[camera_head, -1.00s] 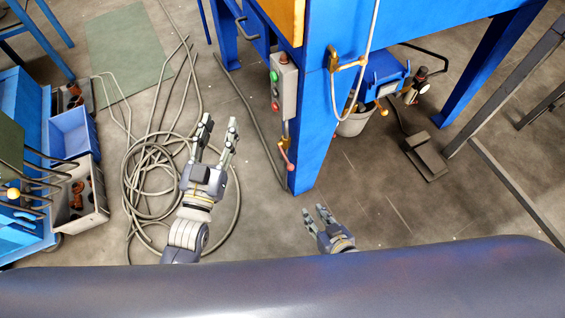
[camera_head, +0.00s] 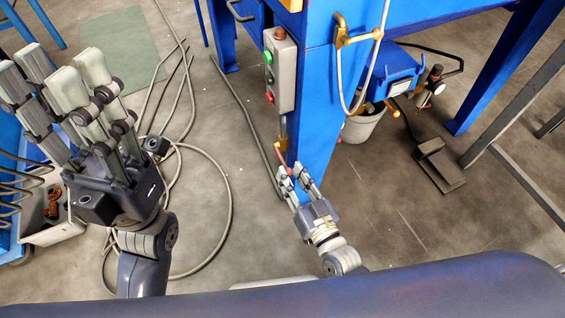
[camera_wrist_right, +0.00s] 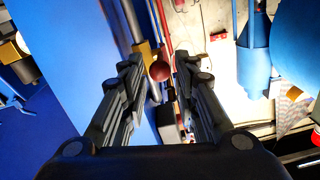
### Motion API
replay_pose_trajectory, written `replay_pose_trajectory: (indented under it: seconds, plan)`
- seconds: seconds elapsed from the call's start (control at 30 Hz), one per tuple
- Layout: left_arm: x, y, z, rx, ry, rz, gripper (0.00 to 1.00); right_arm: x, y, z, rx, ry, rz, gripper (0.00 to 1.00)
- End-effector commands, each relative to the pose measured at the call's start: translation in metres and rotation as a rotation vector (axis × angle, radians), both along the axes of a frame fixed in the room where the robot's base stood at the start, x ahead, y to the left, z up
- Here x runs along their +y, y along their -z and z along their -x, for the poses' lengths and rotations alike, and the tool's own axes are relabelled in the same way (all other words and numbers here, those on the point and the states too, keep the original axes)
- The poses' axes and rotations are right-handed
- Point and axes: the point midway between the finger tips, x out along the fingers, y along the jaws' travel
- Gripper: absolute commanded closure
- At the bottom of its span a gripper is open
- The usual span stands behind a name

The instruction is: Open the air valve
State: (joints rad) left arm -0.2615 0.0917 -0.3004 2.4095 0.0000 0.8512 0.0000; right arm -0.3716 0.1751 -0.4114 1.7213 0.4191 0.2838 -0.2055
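The air valve (camera_head: 282,145) is a small brass fitting with a reddish lever, low on the front edge of the blue machine leg (camera_head: 318,130), below the grey button box. My right gripper (camera_head: 298,174) is just below and beside the lever, fingers pointing up toward it. In the right wrist view, a red ball knob (camera_wrist_right: 160,70) shows between the two open fingers, with gaps on both sides; whether it lies at fingertip depth I cannot tell. My left gripper (camera_head: 62,85) is raised close to the head camera at the left, fingers spread and empty.
The button box (camera_head: 281,72) has green and red buttons. A grey hose (camera_head: 228,190) is coiled on the floor at the left. A bucket (camera_head: 362,124) and a foot pedal (camera_head: 438,165) stand right of the leg. Floor at the lower right is clear.

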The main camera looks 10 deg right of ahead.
Motion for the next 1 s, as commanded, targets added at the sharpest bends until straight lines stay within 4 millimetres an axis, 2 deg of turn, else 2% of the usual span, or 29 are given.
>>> replay_pose_trajectory:
  seconds: [0.1, 0.3, 0.7, 0.83, 1.0]
  plan:
    - [-0.001, 0.0, -0.001, -0.028, -0.001, -0.002, 0.6, 0.008, 0.003, -0.022, -0.002, 0.001, -0.003, 0.72]
    - [-0.002, -0.005, -0.003, -0.054, -0.003, -0.004, 0.6, 0.016, 0.002, -0.046, 0.0, 0.0, -0.001, 0.72]
    - [-0.002, -0.008, -0.003, -0.061, -0.004, -0.006, 0.6, 0.018, 0.001, -0.052, 0.002, 0.0, 0.001, 0.72]
    - [-0.002, -0.008, -0.003, -0.061, -0.004, -0.006, 0.6, 0.018, 0.001, -0.052, 0.002, 0.0, 0.001, 1.0]
    - [-0.002, -0.008, -0.003, -0.061, -0.004, -0.006, 0.6, 0.018, 0.001, -0.052, 0.003, -0.001, 0.001, 1.0]
